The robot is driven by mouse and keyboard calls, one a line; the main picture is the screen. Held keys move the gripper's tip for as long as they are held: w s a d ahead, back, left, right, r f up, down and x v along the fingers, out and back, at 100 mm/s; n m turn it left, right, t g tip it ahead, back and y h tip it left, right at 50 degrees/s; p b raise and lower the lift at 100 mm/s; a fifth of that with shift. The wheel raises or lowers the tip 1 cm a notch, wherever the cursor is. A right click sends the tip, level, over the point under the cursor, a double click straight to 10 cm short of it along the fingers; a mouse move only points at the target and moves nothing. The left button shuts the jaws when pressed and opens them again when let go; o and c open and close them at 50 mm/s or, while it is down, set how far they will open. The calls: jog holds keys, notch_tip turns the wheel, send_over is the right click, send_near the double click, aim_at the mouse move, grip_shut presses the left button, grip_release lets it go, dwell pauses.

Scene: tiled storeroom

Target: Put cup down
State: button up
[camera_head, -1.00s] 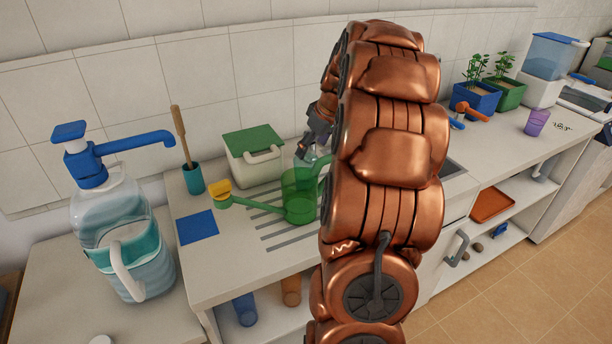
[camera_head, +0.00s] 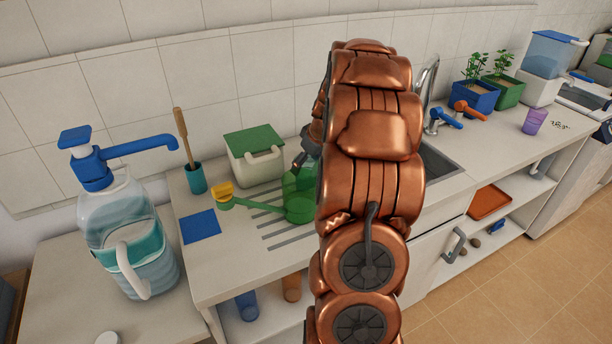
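My gripper (camera_head: 306,150) shows only as a small dark part at the left edge of my copper arm, above the green watering can. The arm hides most of it, so I cannot see whether it holds a cup. A purple cup (camera_head: 534,121) stands upright on the counter at the far right, well away from my gripper. A blue cup (camera_head: 246,306) and an orange-brown cup (camera_head: 291,288) stand on the shelf under the left part of the counter.
The green watering can (camera_head: 299,204) stands on the grooved drainboard. Beside it are a blue square (camera_head: 199,227), a green-lidded box (camera_head: 256,155) and a teal brush holder (camera_head: 195,179). A large pump bottle (camera_head: 125,240) stands at left. A sink (camera_head: 440,163) lies right of my arm.

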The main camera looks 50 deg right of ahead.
jog(key=c, duration=0.7)
jog(key=shift+r, duration=0.15)
